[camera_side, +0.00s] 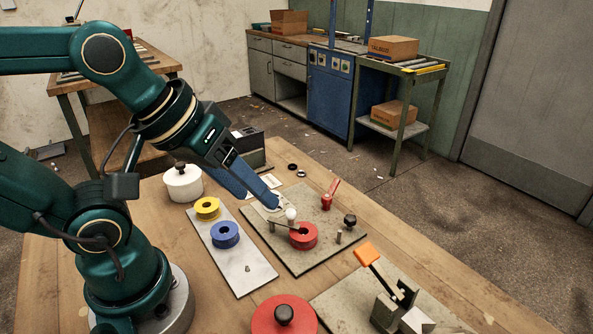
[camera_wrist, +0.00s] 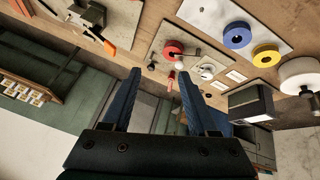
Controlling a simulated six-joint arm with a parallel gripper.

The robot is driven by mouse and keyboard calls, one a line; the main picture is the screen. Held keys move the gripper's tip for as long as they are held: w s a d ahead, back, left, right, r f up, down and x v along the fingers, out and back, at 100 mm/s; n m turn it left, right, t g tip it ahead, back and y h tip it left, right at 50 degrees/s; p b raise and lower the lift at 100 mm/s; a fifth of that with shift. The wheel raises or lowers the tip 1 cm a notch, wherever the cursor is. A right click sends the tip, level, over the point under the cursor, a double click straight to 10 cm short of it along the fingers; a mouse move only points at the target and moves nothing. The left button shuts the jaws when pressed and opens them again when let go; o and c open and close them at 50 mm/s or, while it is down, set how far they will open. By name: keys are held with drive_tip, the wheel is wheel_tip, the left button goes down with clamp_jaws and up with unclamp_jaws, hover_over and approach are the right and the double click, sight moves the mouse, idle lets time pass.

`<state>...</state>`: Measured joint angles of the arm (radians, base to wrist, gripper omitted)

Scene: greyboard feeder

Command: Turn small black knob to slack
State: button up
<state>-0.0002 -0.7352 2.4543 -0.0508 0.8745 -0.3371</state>
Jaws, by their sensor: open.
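The small black knob (camera_side: 350,220) stands on the right part of the grey board (camera_side: 296,263), beside a short metal post. In the wrist view the small black knob (camera_wrist: 151,66) shows ahead, between the lines of the fingers. My gripper (camera_side: 268,199) hangs over the back left of the board, its blue fingers angled down to the right, left of the knob and apart from it. In the wrist view my gripper (camera_wrist: 161,74) has its two fingers wide apart with nothing between them. I cannot make out the knob's setting.
On the board are a red spool (camera_side: 303,236), a white ball (camera_side: 291,214) on an arm and a red lever (camera_side: 328,198). A plate holds yellow (camera_side: 207,208) and blue (camera_side: 225,234) spools. An orange-handled clamp (camera_side: 367,254) stands in front; a white pot (camera_side: 183,183) stands left.

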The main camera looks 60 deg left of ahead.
drive_tip(key=w+d+r+n+h, duration=0.1)
drive_tip(key=w+r+n, duration=0.1)
drive_tip(key=w+n, duration=0.5)
drive_tip(key=n+g+h, duration=0.2)
drive_tip(key=n+g, duration=0.1)
drive_tip(key=n, duration=1.3)
hover_over(349, 216)
drive_tip(key=s+a, duration=0.2)
wheel_tip(349, 216, down, 11)
drive_tip(key=shift+x, duration=2.95)
drive_tip(key=shift+s, duration=0.1)
clamp_jaws()
